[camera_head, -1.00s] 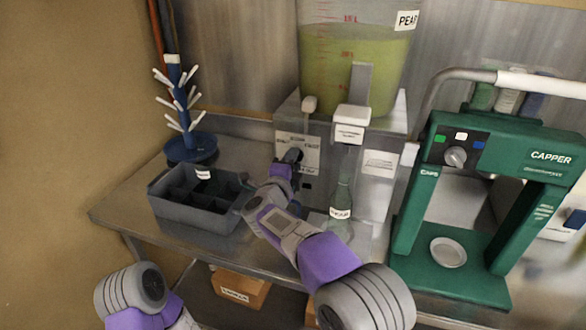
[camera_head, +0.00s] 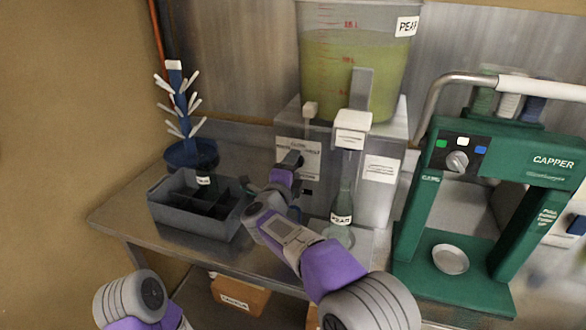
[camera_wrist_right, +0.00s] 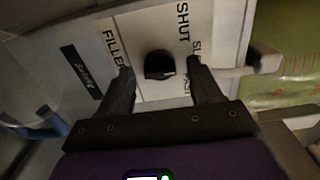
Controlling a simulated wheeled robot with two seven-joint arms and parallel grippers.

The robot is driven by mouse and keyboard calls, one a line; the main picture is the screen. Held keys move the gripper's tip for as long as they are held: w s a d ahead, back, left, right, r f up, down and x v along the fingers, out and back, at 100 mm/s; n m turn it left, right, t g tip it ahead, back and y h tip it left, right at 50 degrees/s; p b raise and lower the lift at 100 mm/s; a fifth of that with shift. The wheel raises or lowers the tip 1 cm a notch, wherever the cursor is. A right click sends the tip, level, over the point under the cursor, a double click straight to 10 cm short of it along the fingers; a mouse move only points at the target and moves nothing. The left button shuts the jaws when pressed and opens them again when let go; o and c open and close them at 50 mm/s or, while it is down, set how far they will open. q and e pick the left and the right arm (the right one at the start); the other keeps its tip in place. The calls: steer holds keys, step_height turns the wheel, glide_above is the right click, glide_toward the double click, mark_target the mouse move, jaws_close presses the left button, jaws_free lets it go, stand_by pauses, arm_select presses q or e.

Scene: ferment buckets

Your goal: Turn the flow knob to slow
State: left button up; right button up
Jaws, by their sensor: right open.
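The flow knob (camera_wrist_right: 159,65) is a small dark knob on the filler's pale front panel in the right wrist view. Words beside it read SHUT and, partly covered, what look like SLOW and FAST. My right gripper (camera_wrist_right: 158,70) is open, with one finger on each side of the knob. I cannot tell whether the fingers touch it. In the head view my right gripper (camera_head: 290,160) is at the filler's (camera_head: 378,170) front panel and hides the knob. My left gripper is out of view; only part of that arm shows at lower left.
A labelled bottle (camera_head: 342,206) stands under the spout, right of my right gripper. The bucket (camera_head: 350,60) of green liquid sits on top. A grey divided crate (camera_head: 180,215) and blue bottle tree (camera_head: 190,153) are left. The green capper (camera_head: 520,160) is right.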

steer(key=v, duration=0.7)
steer(key=shift+s+p, duration=0.25)
steer(key=shift+p, duration=0.2)
steer(key=shift+a, duration=0.1)
